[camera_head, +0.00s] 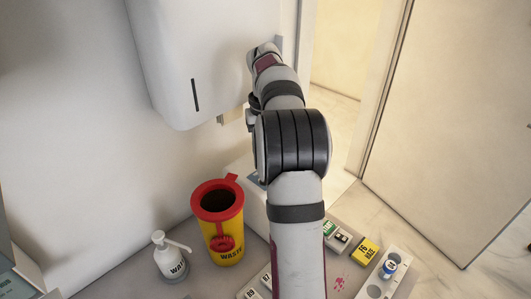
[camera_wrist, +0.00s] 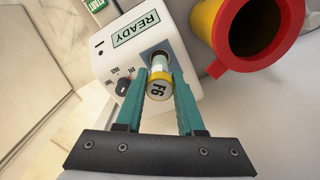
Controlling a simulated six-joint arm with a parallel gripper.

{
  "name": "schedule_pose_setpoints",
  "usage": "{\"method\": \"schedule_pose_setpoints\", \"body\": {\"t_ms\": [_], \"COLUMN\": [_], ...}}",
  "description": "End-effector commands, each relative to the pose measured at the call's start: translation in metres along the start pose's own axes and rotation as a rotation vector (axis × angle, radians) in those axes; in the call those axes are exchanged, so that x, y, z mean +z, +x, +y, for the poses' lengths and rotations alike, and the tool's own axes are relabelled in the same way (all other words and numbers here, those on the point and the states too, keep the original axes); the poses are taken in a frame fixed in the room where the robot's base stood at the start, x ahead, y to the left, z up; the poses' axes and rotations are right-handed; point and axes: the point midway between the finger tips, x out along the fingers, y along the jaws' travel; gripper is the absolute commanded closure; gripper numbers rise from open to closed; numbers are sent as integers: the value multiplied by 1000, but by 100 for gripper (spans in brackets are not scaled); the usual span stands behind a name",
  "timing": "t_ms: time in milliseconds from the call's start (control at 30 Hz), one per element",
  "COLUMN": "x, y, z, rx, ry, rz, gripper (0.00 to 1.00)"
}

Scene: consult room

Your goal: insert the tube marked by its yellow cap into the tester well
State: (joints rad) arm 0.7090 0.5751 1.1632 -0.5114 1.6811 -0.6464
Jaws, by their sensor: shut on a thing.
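In the wrist view, my gripper (camera_wrist: 160,95) has its two teal fingers closed on a tube with a yellow cap (camera_wrist: 159,88), marked F6. The cap faces the camera and the tube's pale body points away towards the tester. The white tester (camera_wrist: 140,75) has a READY display and a dark dial. Its dark well (camera_wrist: 157,54) lies just beyond the tube. I cannot tell whether the tube's lower end is inside the well or above it. In the head view, my arm hides much of the tester (camera_head: 251,196), and the gripper and tube do not show.
A yellow waste bin with a red rim (camera_head: 218,225) stands close beside the tester. A white pump bottle (camera_head: 170,260) is left of it. At the lower right are a pale rack (camera_head: 405,277) with a blue-capped tube (camera_head: 388,268) and several labelled blocks. A wall dispenser (camera_head: 205,70) hangs above.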

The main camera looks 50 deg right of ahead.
Motion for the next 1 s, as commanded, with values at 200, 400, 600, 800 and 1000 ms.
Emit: {"method": "schedule_pose_setpoints", "body": {"t_ms": [200, 400, 600, 800, 1000], "x": [0, 0, 0, 0, 0], "y": [0, 5, 12, 20, 27], "z": [0, 0, 0, 0, 0], "rx": [0, 1, 0, 0, 0], "ry": [0, -1, 0, -1, 0], "rz": [0, -1, 0, -1, -1], "gripper": [100, 100, 100, 100, 100]}}
